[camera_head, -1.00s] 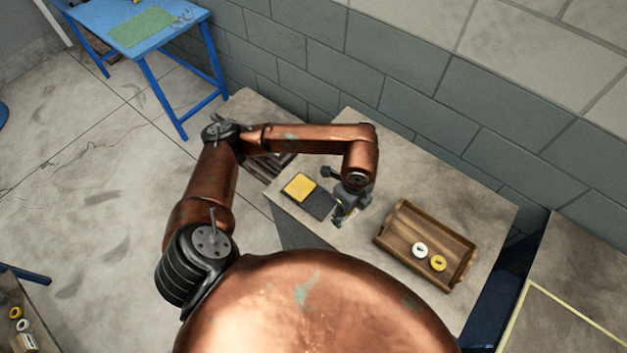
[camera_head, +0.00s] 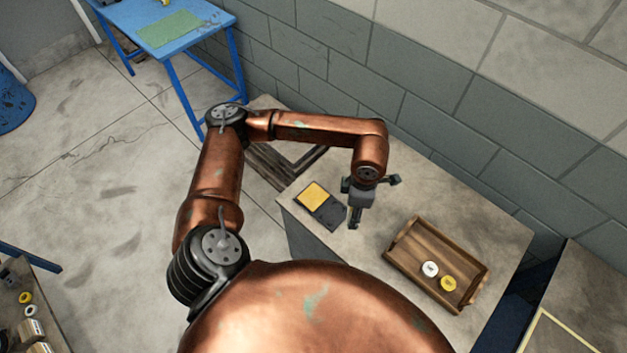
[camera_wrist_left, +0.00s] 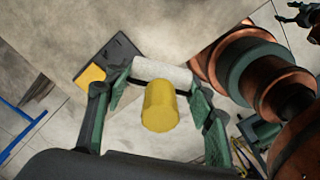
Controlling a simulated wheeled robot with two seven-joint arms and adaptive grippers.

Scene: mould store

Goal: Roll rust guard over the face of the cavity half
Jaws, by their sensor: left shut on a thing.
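My left gripper (camera_head: 355,222) hangs over the grey bench, just right of a black tray (camera_head: 327,215) with a yellow area (camera_head: 313,195) at one end. In the left wrist view, the left gripper (camera_wrist_left: 160,90) is shut on a roller with a yellow handle (camera_wrist_left: 160,108) and a white sleeve (camera_wrist_left: 162,73). The black tray also shows beyond it in the wrist view (camera_wrist_left: 113,60); the roller appears clear of it. What seems to be my right gripper (camera_wrist_left: 296,15) is at that view's top right corner, its opening unclear. I cannot identify the cavity half.
A wooden tray (camera_head: 401,262) on the bench holds a white ring (camera_head: 430,269) and a yellow ring (camera_head: 448,284). A dark frame (camera_head: 312,157) lies partly behind my arm. A blue table (camera_head: 215,18) with a green mat (camera_head: 170,28) stands at the back left. A block wall backs the bench.

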